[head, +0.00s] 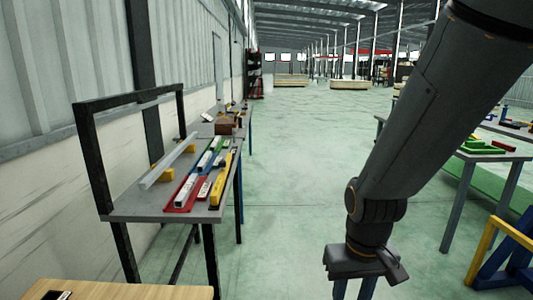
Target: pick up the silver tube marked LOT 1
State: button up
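A long silver tube (168,162) lies on the grey bench (130,208) at the left, propped on yellow blocks (166,174). No marking can be read on it from here, so I cannot tell whether it says LOT 1. Shorter silver-white pieces (187,188) lie in and beside a red tray (178,208) to its right. My gripper (354,291) points down over the floor at the lower middle, well to the right of the bench. Its two fingers stand apart with nothing seen between them. The fingertips are cut off by the bottom edge.
A black frame (98,160) rises at the bench's near left end. A yellow level-like bar (220,180) lies along its right edge. A wooden top (120,291) is at the lower left. Another table (485,155) and a blue-yellow stand (500,255) are right. The middle floor is clear.

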aim_at(204, 161)
jog(key=z, duration=0.5)
jog(key=i, duration=2.4)
jog(key=u, duration=1.55)
jog(key=i, duration=0.7)
jog(key=u, duration=0.75)
